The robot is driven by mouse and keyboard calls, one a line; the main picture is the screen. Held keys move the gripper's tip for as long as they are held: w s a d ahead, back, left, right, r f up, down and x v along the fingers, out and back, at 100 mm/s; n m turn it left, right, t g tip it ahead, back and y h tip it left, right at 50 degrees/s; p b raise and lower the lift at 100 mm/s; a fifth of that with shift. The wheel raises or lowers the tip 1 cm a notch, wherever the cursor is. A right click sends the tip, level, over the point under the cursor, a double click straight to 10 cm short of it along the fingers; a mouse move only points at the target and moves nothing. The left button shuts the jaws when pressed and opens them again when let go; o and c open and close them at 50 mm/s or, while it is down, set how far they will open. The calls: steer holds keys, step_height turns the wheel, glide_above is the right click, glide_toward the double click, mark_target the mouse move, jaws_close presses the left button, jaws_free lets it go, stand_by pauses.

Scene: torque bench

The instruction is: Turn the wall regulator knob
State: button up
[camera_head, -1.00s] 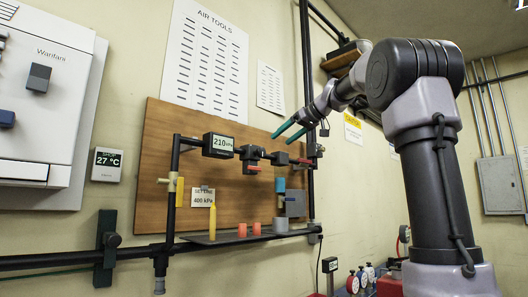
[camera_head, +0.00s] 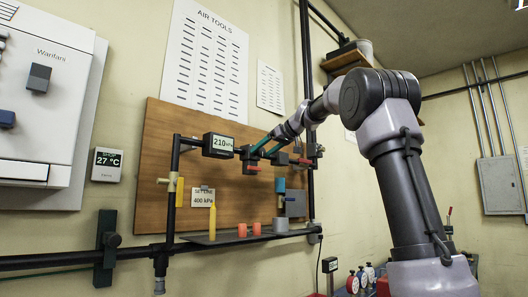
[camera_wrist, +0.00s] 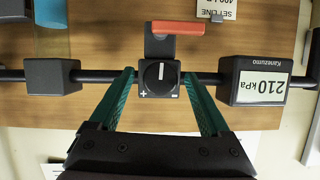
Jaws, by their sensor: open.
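The regulator knob (camera_wrist: 160,77) is a black dial with a white pointer line and plus and minus marks, mounted on the dark pipe. In the wrist view my gripper (camera_wrist: 160,82) is open, with one green finger on each side of the knob; whether they touch it cannot be told. In the head view my gripper (camera_head: 260,154) reaches the regulator body (camera_head: 250,167) and partly hides it. A red lever (camera_wrist: 174,28) is beside the knob. The gauge display (camera_wrist: 262,87) reads 210 kPa; it also shows in the head view (camera_head: 219,145).
A card (camera_head: 203,197) reads SET LINE 400 kPa. Below is a shelf (camera_head: 220,239) with a yellow marker, two red pieces and a grey cylinder. Another valve block (camera_wrist: 52,76) sits along the pipe. A wooden board (camera_head: 160,140) backs the fittings.

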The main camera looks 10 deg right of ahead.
jaws_close()
steer(key=shift+d+m+g+y, duration=0.15)
steer(key=shift+m+g+y, duration=0.45)
steer(key=shift+m, duration=0.6)
steer(key=m+y, duration=0.2)
steer(key=m, duration=0.1)
steer(key=shift+w+f, duration=0.1)
steer(key=m+y, duration=0.2)
steer(key=m, duration=0.1)
steer(key=shift+d+f+m+g, duration=0.1)
steer(key=shift+f+m+g, duration=0.05)
steer(key=shift+m+g, duration=0.2)
steer(key=shift+m+y, duration=0.9)
steer(key=shift+m, duration=0.75)
steer(key=shift+f, duration=0.1)
